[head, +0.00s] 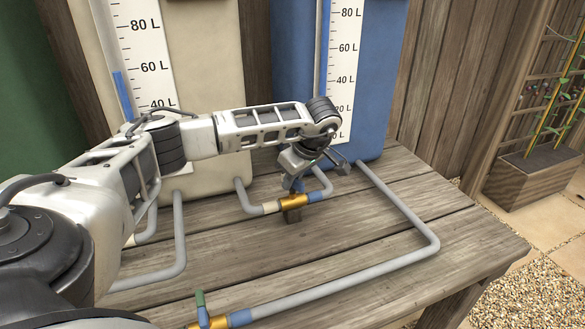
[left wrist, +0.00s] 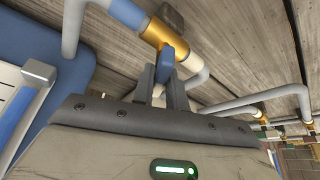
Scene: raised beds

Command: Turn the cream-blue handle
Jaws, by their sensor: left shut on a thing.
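The cream-blue handle (head: 298,186) sits on a brass valve (head: 292,203) on the pipe between the cream tank (head: 210,70) and the blue tank (head: 385,70). The valve has a cream band on its left and a blue band on its right. My left gripper (head: 299,173) is over the handle. In the left wrist view, the blue part of the handle (left wrist: 166,62) is between the two dark fingers of my left gripper (left wrist: 165,84), which are shut on it. My right gripper is not in view.
A second brass valve with a green-and-blue handle (head: 201,303) is at the front edge of the head view. Grey pipes (head: 335,284) run over the wooden table (head: 410,185). The table's right part is mostly bare. A planter with a trellis (head: 535,175) stands beyond.

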